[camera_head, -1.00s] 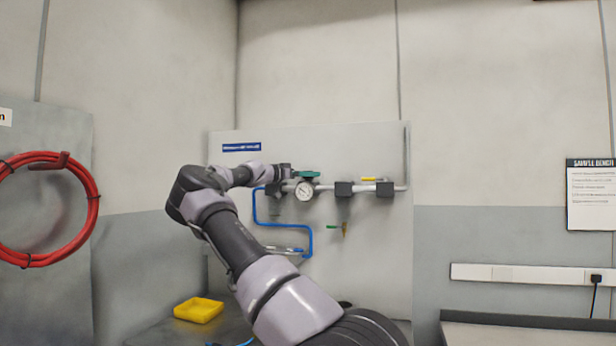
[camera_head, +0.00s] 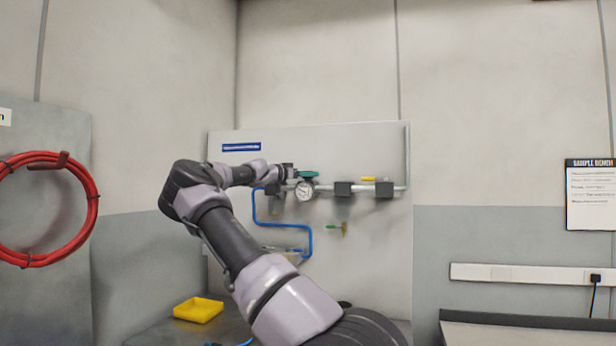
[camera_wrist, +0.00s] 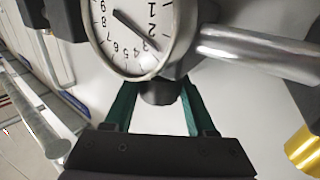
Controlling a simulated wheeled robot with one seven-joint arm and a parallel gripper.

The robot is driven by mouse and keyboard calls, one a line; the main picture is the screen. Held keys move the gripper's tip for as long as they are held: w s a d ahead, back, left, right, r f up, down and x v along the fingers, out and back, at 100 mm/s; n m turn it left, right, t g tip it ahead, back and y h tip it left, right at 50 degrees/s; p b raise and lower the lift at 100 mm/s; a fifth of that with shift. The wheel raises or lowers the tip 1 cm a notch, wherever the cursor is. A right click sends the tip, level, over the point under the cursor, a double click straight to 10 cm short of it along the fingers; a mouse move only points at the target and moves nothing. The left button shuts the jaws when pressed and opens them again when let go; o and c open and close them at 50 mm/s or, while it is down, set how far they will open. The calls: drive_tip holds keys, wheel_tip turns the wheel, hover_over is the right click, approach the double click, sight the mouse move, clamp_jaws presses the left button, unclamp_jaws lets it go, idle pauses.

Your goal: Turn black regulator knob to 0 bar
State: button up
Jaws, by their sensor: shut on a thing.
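In the wrist view, the black regulator knob (camera_wrist: 160,92) sits beside the round white gauge (camera_wrist: 130,32). My gripper (camera_wrist: 158,90) has its two green fingers on either side of the knob and is shut on it. The gauge face shows numbers, and its dark needle points near the 3 and 4; the exact reading is unclear. In the head view, the green fingers of my gripper (camera_head: 308,174) are just above the gauge (camera_head: 304,191) on the wall panel. The knob is hidden there behind the fingers.
A grey pipe (camera_head: 360,188) with black blocks runs right from the gauge, with a yellow handle (camera_head: 368,179) above it. A blue hose (camera_head: 256,215) loops below left. A yellow tray (camera_head: 198,310) sits on the bench. Red hose (camera_head: 95,215) hangs at left.

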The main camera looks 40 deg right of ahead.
drive_tip(key=n+t+y, duration=0.1)
drive_tip(key=n+t, duration=0.1)
drive_tip(key=t, duration=0.1)
drive_tip(key=n+t+y, duration=0.1)
drive_tip(key=n+t, duration=0.2)
drive_tip(key=t, duration=0.1)
drive_tip(key=shift+s+t+y, duration=0.1)
drive_tip(key=shift+t+y, duration=0.2)
drive_tip(key=n+t+y, duration=0.2)
drive_tip(key=t+y, duration=0.1)
drive_tip(key=n+t+y, duration=0.2)
drive_tip(key=n+t, duration=0.1)
drive_tip(key=shift+d+r+n+y, duration=0.15)
drive_tip(key=shift+n+y, duration=0.15)
drive_tip(key=shift+y, duration=0.1)
clamp_jaws()
unclamp_jaws()
drive_tip(key=n+t+y, duration=0.1)
drive_tip(key=n+y, duration=0.1)
drive_tip(key=y, duration=0.1)
drive_tip(key=shift+t, duration=0.4)
drive_tip(key=shift+n+t+y, duration=0.4)
drive_tip(key=shift+n+y, duration=0.9)
drive_tip(key=shift+y, duration=0.6)
drive_tip(key=shift+a+f+n+y, duration=0.2)
drive_tip(key=shift+n+y, duration=0.1)
drive_tip(key=shift+y, duration=0.2)
drive_tip(key=o, duration=1.4)
drive_tip(key=shift+c, duration=0.2)
